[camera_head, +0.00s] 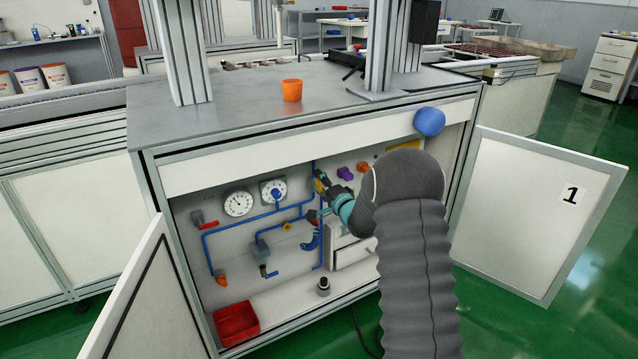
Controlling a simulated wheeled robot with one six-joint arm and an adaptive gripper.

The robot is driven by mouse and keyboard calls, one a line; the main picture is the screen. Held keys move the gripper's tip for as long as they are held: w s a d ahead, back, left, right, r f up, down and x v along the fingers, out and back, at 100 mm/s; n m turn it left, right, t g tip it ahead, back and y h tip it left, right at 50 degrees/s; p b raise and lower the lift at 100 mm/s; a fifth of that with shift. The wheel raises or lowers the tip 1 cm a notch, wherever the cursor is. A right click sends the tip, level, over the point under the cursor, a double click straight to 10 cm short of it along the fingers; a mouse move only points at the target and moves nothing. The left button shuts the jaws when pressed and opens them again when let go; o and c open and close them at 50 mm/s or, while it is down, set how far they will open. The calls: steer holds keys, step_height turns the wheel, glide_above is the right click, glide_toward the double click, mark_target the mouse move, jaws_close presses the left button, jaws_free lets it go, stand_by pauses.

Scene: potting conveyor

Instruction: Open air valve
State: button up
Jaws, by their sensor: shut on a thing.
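The open cabinet (245,290) holds blue air pipes (235,226) on its back panel. My gripper (321,183) reaches in from the right and is shut on a small yellow valve handle (317,186) on the vertical blue pipe. The fingers hide much of the handle, so its exact angle cannot be told. Another valve with a red lever (209,225) sits at the left end of the pipes. Two round white gauges, the left one (238,203) and the right one (272,190), are left of my gripper.
The left door (150,300) and right door (535,215) stand open. A red bin (236,323) and a small dark fitting (323,287) are on the cabinet floor. Purple (345,173) and orange (363,168) parts are near my gripper. An orange pot (292,90) stands on top.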

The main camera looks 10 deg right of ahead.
steer(key=shift+w+d+r+m+p, duration=0.1)
steer(key=shift+d+m+p, duration=0.05)
steer(key=shift+m, duration=0.4)
steer(key=shift+d+m+p, duration=0.1)
steer(key=shift+m+p, duration=0.05)
steer(key=shift+m, duration=0.4)
steer(key=o, duration=1.2)
steer(key=shift+c, duration=0.2)
steer(key=v, duration=1.2)
